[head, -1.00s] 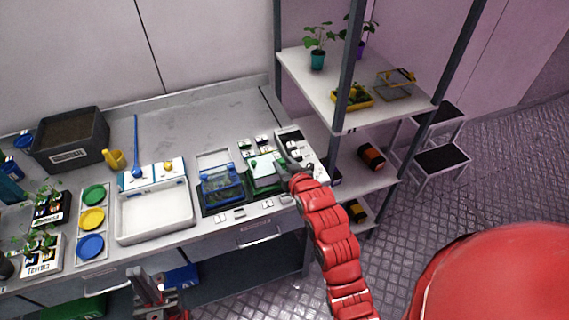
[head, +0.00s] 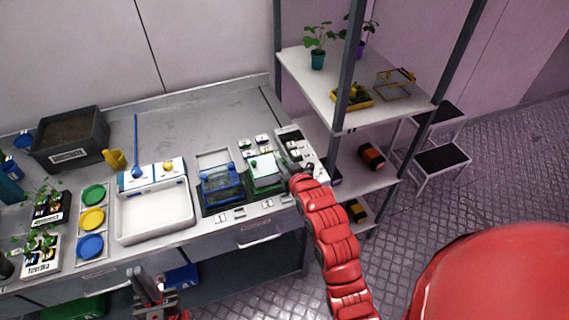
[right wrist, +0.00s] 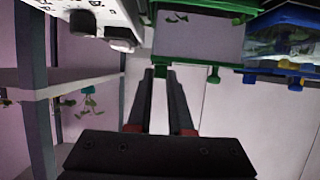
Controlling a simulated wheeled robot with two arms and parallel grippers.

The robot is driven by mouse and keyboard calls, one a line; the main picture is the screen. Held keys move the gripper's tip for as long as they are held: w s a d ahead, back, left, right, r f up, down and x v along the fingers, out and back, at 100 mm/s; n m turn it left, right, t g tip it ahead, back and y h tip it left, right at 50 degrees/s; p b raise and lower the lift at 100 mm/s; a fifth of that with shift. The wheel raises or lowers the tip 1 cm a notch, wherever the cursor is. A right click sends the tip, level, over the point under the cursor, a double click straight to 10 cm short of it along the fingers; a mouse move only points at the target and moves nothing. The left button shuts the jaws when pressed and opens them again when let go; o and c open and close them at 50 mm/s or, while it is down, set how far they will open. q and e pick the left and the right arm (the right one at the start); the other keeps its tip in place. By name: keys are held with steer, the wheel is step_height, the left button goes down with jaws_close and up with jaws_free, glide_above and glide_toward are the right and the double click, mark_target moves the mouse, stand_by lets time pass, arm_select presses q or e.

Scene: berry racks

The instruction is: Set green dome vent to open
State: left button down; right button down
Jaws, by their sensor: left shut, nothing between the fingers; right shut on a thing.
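The green dome (head: 264,181), a clear box with a green frame, stands on the bench right of a blue dome (head: 221,187). My right gripper (head: 284,166) is at the green dome's right side, coming in from the right. In the right wrist view, the gripper (right wrist: 160,72) is shut on a small green tab (right wrist: 160,70) below the green frame (right wrist: 196,58). The tab is mostly hidden between the fingertips, and I cannot tell the vent's setting. My left gripper (head: 150,284) is shut and empty, low in front of the bench.
A white tray (head: 155,240) and a strip with green, yellow and blue discs (head: 92,218) lie to the left. Small black-and-white panels (head: 290,135) sit behind and right of the green dome. A shelf rack (head: 350,65) stands close to the right.

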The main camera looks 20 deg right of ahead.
mark_target(280, 155)
stand_by(0.6)
steer(key=w+b, duration=0.2)
steer(key=w, duration=0.1)
steer(key=shift+w+f, duration=0.1)
steer(key=shift+w, duration=0.05)
steer(key=shift+w+a+b, duration=0.1)
steer(key=shift+w+b, duration=0.2)
steer(key=shift+w, duration=0.05)
steer(key=shift+s, duration=0.1)
steer(key=c, duration=0.8)
jaws_free()
